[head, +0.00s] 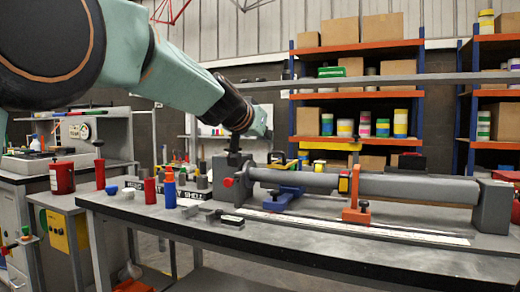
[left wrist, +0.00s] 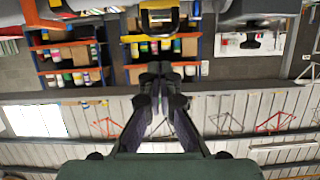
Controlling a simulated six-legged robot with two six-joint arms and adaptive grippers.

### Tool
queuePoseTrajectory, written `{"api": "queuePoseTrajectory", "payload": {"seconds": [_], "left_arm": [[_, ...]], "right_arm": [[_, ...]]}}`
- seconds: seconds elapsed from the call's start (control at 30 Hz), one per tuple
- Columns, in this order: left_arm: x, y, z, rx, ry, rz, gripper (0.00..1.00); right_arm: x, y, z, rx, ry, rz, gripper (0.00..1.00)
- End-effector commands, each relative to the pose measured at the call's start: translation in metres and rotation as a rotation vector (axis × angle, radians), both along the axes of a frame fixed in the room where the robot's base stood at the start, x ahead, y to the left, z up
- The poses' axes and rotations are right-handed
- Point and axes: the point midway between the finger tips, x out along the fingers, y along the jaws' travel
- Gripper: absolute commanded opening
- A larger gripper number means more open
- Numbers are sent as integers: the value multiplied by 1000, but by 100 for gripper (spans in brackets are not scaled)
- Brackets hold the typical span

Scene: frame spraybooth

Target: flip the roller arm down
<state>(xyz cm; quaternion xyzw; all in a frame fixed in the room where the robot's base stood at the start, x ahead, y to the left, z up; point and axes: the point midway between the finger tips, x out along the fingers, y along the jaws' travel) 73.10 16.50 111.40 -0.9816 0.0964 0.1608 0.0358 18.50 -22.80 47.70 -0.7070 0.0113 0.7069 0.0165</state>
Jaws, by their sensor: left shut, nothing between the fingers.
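A long grey roller (head: 415,188) lies level on the bench between a grey left end block (head: 232,182) with a red knob (head: 228,182) and a grey right end block (head: 492,206). An orange bracket (head: 356,214) stands at its middle, beside a small yellow-and-black part (head: 344,182). I cannot tell for sure which part is the roller arm. My left gripper (head: 234,146) points down just above the left end block; contact is unclear. In the left wrist view its dark fingers (left wrist: 160,72) are together and empty, with a yellow U-shaped part (left wrist: 160,28) beyond them. My right gripper is out of view.
The bench (head: 330,258) has bare room at its front. A blue-and-orange bottle (head: 170,188), a red can (head: 150,190) and small blocks stand at its left. A blue clamp (head: 283,199) sits under the roller. Shelves with boxes (head: 340,30) stand behind.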

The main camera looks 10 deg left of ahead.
Motion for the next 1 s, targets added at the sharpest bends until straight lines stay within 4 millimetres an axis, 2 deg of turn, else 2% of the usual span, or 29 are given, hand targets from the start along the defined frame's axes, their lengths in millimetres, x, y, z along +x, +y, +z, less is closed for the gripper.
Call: {"api": "queuePoseTrajectory", "payload": {"seconds": [0.1,0.3,1.0], "left_arm": [[-15,3,-3,-1,-2,0,0],[-26,6,-4,-1,0,0,0],[-28,6,-3,-1,-1,0,0]], "right_arm": [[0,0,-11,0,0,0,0],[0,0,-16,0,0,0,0],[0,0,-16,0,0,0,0]]}}
